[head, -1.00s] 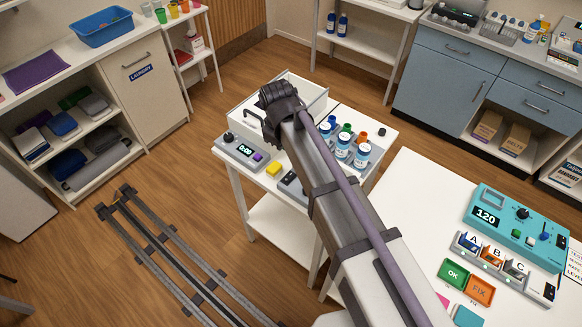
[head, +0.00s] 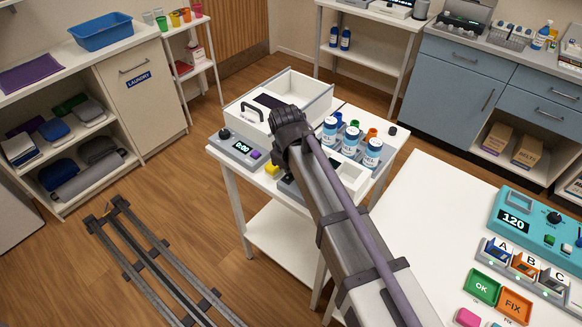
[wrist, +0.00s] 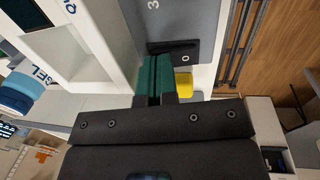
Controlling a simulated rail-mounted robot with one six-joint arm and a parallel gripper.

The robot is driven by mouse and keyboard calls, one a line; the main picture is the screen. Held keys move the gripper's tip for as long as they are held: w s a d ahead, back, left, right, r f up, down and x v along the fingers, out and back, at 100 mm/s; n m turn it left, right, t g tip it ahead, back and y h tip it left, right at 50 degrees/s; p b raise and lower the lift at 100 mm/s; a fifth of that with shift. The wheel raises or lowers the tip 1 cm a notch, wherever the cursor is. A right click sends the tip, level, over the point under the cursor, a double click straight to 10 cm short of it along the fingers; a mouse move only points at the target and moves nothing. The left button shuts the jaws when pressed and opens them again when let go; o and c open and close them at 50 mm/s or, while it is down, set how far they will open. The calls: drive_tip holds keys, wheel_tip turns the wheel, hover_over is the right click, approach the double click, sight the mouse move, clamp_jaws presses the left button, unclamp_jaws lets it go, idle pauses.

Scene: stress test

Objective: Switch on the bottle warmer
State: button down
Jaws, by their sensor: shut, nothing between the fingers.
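The bottle warmer seems to be the grey unit on the small white table; in the head view my arm hides most of it. In the wrist view its grey panel (wrist: 190,20) carries a black rocker switch (wrist: 185,55) marked "O" at one end. My gripper (wrist: 157,62) is shut and empty, its green fingers ending right at the switch. I cannot tell whether they touch it. In the head view my gripper (head: 287,172) is low over the table's near side, its tips hidden. A yellow block (wrist: 183,82) lies beside the fingers; the head view shows it too (head: 271,169).
A timer (head: 240,147) reading 0:00 stands left of my gripper. Behind is a white box (head: 300,88) with a dark handle. Several blue-capped bottles (head: 350,141) stand to the right. The right-hand table has free room beside a teal device (head: 530,222).

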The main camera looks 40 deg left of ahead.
drive_tip(key=shift+f, duration=0.15)
drive_tip(key=shift+w+f+g, duration=0.15)
drive_tip(key=shift+f+g, duration=0.15)
drive_tip(key=shift+w+d+f+g+b, duration=0.1)
drive_tip(key=shift+d+f+g+b, duration=0.15)
drive_tip(key=shift+b, duration=0.25)
drive_tip(key=shift+r, duration=0.2)
drive_tip(key=shift+f, duration=0.1)
drive_tip(key=shift+s+d, duration=0.1)
drive_tip(key=shift+s, duration=0.15)
